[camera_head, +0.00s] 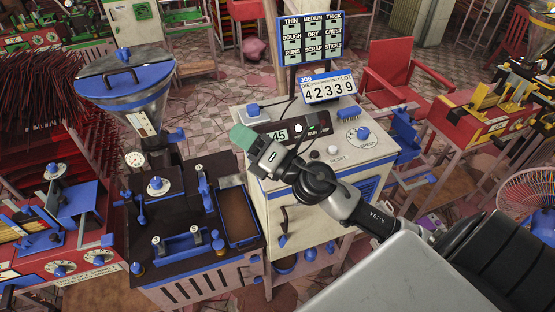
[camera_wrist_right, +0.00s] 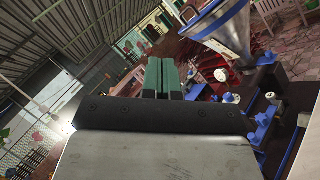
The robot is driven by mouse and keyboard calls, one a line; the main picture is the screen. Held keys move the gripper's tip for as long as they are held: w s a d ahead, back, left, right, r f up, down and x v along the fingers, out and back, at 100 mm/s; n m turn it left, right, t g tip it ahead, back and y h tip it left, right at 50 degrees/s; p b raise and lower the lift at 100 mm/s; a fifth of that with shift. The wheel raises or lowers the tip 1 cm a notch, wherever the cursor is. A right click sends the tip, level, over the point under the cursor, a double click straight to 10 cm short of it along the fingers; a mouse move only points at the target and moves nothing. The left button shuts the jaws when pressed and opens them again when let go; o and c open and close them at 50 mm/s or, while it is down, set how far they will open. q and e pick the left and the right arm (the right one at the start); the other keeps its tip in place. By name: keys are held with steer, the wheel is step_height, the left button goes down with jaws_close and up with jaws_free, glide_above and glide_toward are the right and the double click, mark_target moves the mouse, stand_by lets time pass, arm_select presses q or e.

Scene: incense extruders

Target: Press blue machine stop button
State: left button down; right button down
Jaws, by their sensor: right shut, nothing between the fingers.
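The blue-trimmed machine has a cream control cabinet (camera_head: 275,208) in the middle of the head view. Its dark panel (camera_head: 322,122) shows "45", a partly covered RUN label and small buttons, including a white round one (camera_head: 298,128). My wrist partly covers the panel's lower edge, and I cannot clearly pick out the stop button. My right gripper (camera_head: 243,137) reaches over the cabinet from the right. Its green fingers are shut and empty, at the panel's left end; contact cannot be told. The fingers also show together in the right wrist view (camera_wrist_right: 161,78). My left gripper is not seen.
A blue-rimmed hopper (camera_head: 124,82) and dark extruder bed stand left of the cabinet. A blue speed knob (camera_head: 362,133) is to the right. A red chair (camera_head: 398,68) stands behind.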

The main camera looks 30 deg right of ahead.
steer(key=w+d+f+n+g+h, duration=0.2)
steer(key=d+n+g, duration=0.3)
steer(key=n, duration=0.4)
steer(key=w+d+f+n+g+h, duration=0.2)
steer(key=d+n+g, duration=0.4)
steer(key=n, duration=0.4)
steer(key=shift+f+n+h, duration=0.3)
steer(key=shift+f+h, duration=0.4)
steer(key=shift+f, duration=0.05)
steer(key=shift+w+f, duration=0.1)
steer(key=shift+f, duration=0.05)
step_height(320, 180, down, 8)
steer(key=b, duration=0.3)
steer(key=shift+b, duration=0.4)
steer(key=shift+f+b, duration=0.3)
steer(key=shift+b, duration=0.1)
